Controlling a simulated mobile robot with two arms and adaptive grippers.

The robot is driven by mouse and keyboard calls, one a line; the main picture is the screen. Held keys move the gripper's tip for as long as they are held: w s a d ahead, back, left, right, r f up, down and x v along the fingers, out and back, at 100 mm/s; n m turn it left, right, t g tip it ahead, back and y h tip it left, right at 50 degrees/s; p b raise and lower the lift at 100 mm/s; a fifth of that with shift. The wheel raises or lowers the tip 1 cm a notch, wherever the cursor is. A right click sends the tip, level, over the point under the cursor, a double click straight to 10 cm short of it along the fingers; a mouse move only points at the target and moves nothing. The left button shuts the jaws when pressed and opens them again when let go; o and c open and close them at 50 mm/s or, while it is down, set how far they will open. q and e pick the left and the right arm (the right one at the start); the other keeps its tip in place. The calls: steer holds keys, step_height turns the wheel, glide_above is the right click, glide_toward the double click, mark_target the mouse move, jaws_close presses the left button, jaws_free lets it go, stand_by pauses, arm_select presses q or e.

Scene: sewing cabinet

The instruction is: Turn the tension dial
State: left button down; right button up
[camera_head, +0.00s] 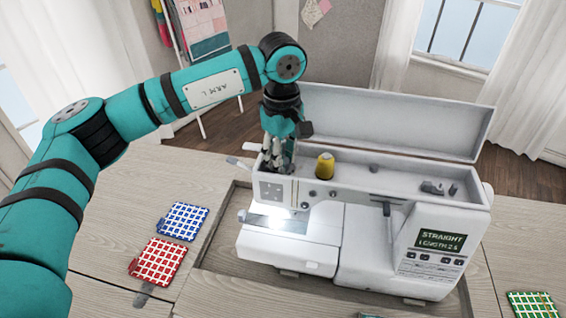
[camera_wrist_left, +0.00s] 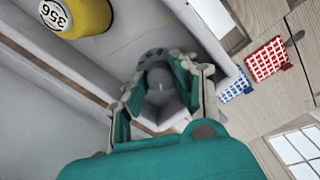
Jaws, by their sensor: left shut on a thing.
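The white sewing machine (camera_head: 390,240) stands in the table recess with its top lid raised. My left gripper (camera_head: 280,165) reaches down into the left end of the machine's open top compartment. In the left wrist view the fingers of my left gripper (camera_wrist_left: 160,72) are closed around a small grey round part, the tension dial (camera_wrist_left: 158,82), on the compartment floor. The dial is hidden behind the fingers in the head view. My right gripper is not in view.
A yellow thread spool (camera_head: 325,166) stands just right of my left gripper; it also shows in the wrist view (camera_wrist_left: 75,15). The raised lid (camera_head: 390,120) stands behind. Blue (camera_head: 182,221) and red (camera_head: 158,262) checked cloth pieces lie on the table at left.

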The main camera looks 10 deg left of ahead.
arm_select(q)
steer(key=shift+r+m, duration=0.1)
steer(key=shift+m, duration=0.5)
steer(key=c, duration=1.3)
jaws_free()
steer(key=shift+c, duration=0.2)
step_height(320, 180, up, 12)
steer(key=shift+s+a, duration=0.1)
